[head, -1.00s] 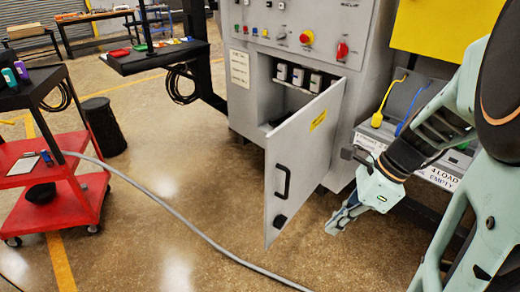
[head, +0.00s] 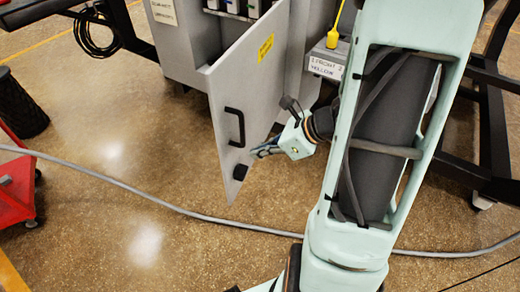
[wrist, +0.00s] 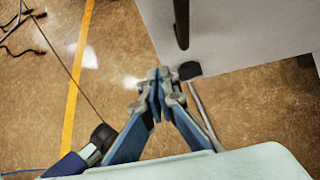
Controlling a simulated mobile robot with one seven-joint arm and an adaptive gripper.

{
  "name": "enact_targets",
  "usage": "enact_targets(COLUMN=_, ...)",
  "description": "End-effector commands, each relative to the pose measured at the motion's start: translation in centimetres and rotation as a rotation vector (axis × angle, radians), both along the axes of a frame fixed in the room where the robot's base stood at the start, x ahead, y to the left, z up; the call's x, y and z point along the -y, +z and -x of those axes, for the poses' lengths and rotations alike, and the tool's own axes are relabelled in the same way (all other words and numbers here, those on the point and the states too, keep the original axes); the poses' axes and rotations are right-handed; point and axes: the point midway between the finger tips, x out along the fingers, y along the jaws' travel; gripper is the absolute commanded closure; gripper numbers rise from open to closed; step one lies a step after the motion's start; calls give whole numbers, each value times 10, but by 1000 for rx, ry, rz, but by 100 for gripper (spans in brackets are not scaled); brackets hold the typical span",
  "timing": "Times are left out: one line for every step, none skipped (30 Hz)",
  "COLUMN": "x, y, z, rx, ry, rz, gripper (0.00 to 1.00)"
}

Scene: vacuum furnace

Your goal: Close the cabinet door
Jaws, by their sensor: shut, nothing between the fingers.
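In the wrist view the door (wrist: 235,35) shows at the upper right, with the handle (wrist: 181,20) and block (wrist: 189,70) just beyond the fingertips. I cannot tell whether they touch the door.
A grey cable (head: 120,185) runs across the floor in front of the door. A red cart (head: 15,185) stands at the left. A dark table frame (head: 485,120) is at the right.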

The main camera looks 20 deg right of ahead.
Motion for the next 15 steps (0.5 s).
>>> enact_targets(x=-8, y=-14, z=-5, rx=-3, ry=5, rz=-2, gripper=100)
enact_targets(x=-11, y=-18, z=-8, rx=-2, ry=4, rz=-2, gripper=100)
enact_targets(x=-15, y=-25, z=-12, rx=-3, ry=4, rz=-1, gripper=100)
enact_targets(x=-19, y=-29, z=-15, rx=-3, ry=4, rz=-2, gripper=100)
enact_targets(x=-22, y=-34, z=-19, rx=-4, ry=4, rz=-2, gripper=100)
enact_targets(x=-26, y=-39, z=-23, rx=-2, ry=5, rz=-1, gripper=100)
enact_targets(x=-29, y=-43, z=-26, rx=-3, ry=3, rz=-1, gripper=100)
enact_targets(x=-32, y=-47, z=-28, rx=-3, ry=4, rz=-2, gripper=100)
enact_targets(x=-38, y=-42, z=-34, rx=1, ry=6, rz=1, gripper=100)
enact_targets(x=-41, y=-41, z=-37, rx=1, ry=6, rz=1, gripper=100)
enact_targets(x=-44, y=-41, z=-40, rx=0, ry=4, rz=2, gripper=100)
enact_targets(x=-48, y=-41, z=-44, rx=1, ry=4, rz=1, gripper=100)
enact_targets(x=-50, y=-41, z=-46, rx=1, ry=4, rz=1, gripper=100)
enact_targets(x=-52, y=-41, z=-48, rx=1, ry=4, rz=1, gripper=100)
enact_targets(x=-54, y=-41, z=-50, rx=0, ry=4, rz=1, gripper=100)
